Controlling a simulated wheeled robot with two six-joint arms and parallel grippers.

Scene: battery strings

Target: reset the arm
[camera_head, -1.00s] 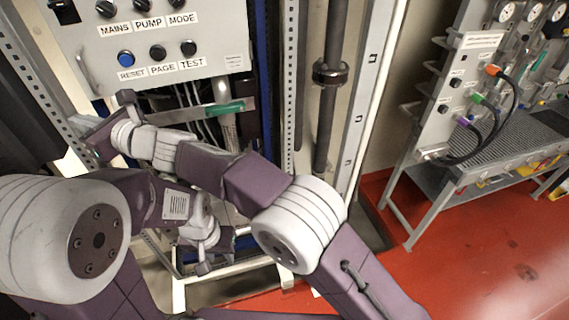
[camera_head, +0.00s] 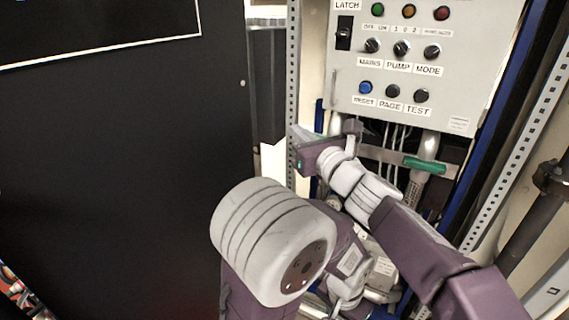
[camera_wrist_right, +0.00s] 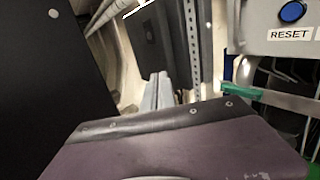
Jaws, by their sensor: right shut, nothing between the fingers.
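My right arm comes in from the lower right of the head view and reaches across the front of the cabinet. Its right gripper (camera_head: 300,140) is below and left of the grey control panel (camera_head: 440,75), apart from the blue RESET button (camera_head: 365,88). This gripper is shut with nothing held. In the right wrist view its purple housing fills the bottom, and the RESET button (camera_wrist_right: 292,11) is at the top right. My left arm's white joint stands at the lower middle of the head view. The left gripper (camera_head: 342,300) is low behind it, partly hidden, its fingers unclear.
A large black panel (camera_head: 120,170) fills the left side. A perforated upright (camera_head: 293,70) stands between it and the control panel. A bar with a green part (camera_head: 425,165) crosses below the buttons, close to my right arm. Cables and pipes lie behind it.

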